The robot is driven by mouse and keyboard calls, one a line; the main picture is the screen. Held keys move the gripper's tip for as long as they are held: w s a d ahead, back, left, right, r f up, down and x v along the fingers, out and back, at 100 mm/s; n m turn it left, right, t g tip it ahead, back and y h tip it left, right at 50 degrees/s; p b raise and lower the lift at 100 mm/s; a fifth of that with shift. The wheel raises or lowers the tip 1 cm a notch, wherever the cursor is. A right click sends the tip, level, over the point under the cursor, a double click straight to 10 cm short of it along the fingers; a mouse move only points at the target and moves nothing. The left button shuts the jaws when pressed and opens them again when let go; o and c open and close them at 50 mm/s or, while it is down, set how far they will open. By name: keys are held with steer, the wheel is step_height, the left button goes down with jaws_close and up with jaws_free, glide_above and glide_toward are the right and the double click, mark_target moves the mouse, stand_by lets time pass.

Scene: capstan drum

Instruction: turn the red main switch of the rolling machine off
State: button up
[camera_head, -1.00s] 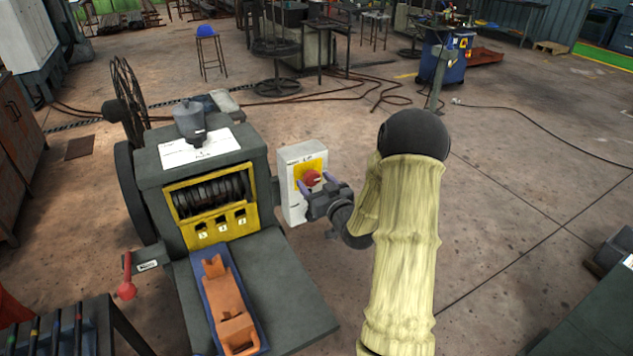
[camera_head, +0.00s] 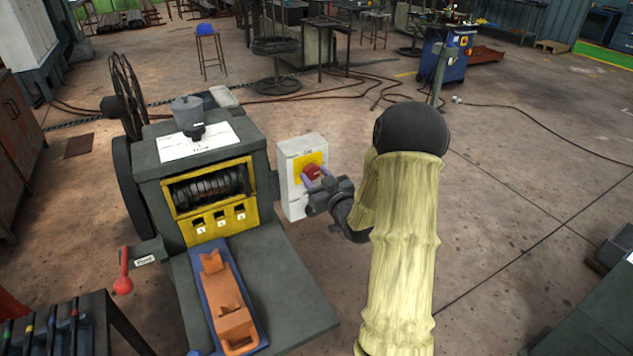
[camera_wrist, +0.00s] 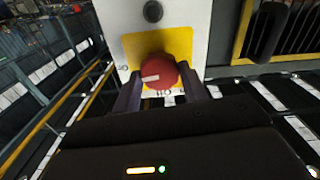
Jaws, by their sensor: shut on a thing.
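The red main switch (camera_head: 312,172) is a round knob on a yellow plate (camera_wrist: 135,48) on the front of a white box (camera_head: 293,207). The box stands at the right side of the rolling machine (camera_head: 205,185). My gripper (camera_head: 319,182) is shut on the knob, with one dark finger on each side of it. The wrist view also shows the red knob (camera_wrist: 165,68) between the fingers. A white mark on it points left, slightly downward in that view. Lettering shows on the plate left of and below the knob, partly hidden and hard to read.
A red-tipped lever (camera_head: 123,284) sticks out at the machine's left. An orange piece (camera_head: 226,305) lies on a blue strip on the machine's front table (camera_head: 290,290). A dark round button (camera_wrist: 153,11) sits on the white box.

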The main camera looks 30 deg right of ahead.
steer(key=n+b, duration=0.2)
steer(key=b, duration=0.1)
steer(key=n+b, duration=0.2)
steer(key=b, duration=0.1)
steer(key=shift+f, duration=0.4)
steer(key=n+b, duration=0.4)
steer(key=b, duration=0.3)
steer(key=shift+n+b, duration=0.3)
steer(key=n+b, duration=0.5)
steer(key=b, duration=0.2)
steer(key=shift+b, duration=0.35)
steer(key=n+b, duration=0.3)
steer(key=shift+r, duration=0.3)
steer(key=o, duration=1)
steer(key=shift+c, duration=0.2)
steer(key=shift+s+r, duration=0.1)
steer(key=shift+s, duration=0.05)
steer(key=s, duration=1.7)
steer(key=shift+d+p, duration=0.25)
steer(key=shift+p, duration=0.05)
